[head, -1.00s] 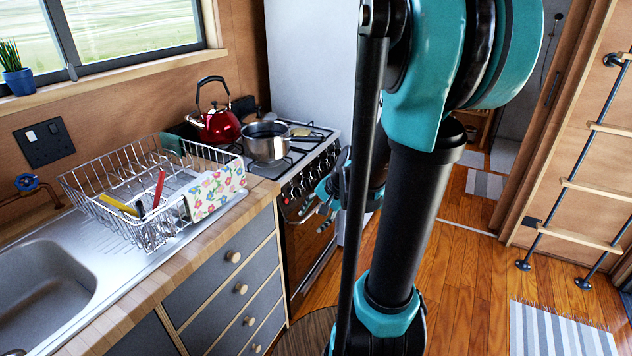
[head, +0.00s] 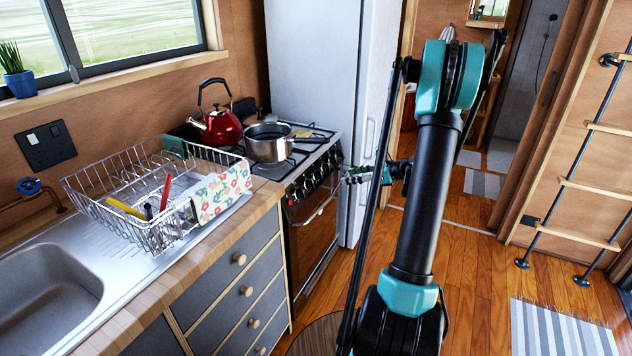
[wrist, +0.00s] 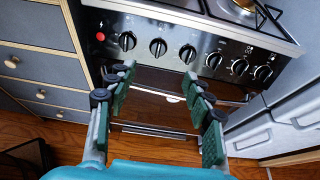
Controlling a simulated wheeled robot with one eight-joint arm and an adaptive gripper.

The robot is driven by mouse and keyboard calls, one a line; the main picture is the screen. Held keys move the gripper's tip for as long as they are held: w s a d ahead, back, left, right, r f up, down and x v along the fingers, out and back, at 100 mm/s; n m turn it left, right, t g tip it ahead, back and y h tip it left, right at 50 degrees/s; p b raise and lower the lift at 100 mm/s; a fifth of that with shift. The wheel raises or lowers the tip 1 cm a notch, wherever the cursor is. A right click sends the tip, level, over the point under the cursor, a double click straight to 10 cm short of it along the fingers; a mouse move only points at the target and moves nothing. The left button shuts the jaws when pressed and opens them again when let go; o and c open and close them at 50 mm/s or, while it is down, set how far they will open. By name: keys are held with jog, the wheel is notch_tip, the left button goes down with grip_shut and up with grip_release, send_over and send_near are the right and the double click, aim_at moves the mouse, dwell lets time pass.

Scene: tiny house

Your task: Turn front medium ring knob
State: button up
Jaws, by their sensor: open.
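The stove (head: 312,225) stands past the counter, with a row of several black knobs on its steel front panel. In the wrist view the knobs run from a left knob (wrist: 127,41) past middle knobs (wrist: 187,53) to a right-end knob (wrist: 263,74). I cannot tell which one is the front medium ring knob. My gripper (wrist: 158,78) is open and empty, its green-padded fingers spread in front of the panel, below the middle knobs and apart from them. In the head view my gripper (head: 357,175) is just right of the stove front.
A steel pot (head: 268,148) and a red kettle (head: 222,128) stand on the stove top. The oven door handle (head: 318,211) lies below the knobs. A white fridge (head: 325,90) stands beyond the stove.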

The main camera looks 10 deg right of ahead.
aim_at(313, 184)
jog(key=x, duration=1.7)
jog(key=shift+s, duration=0.1)
jog(key=c, duration=1.2)
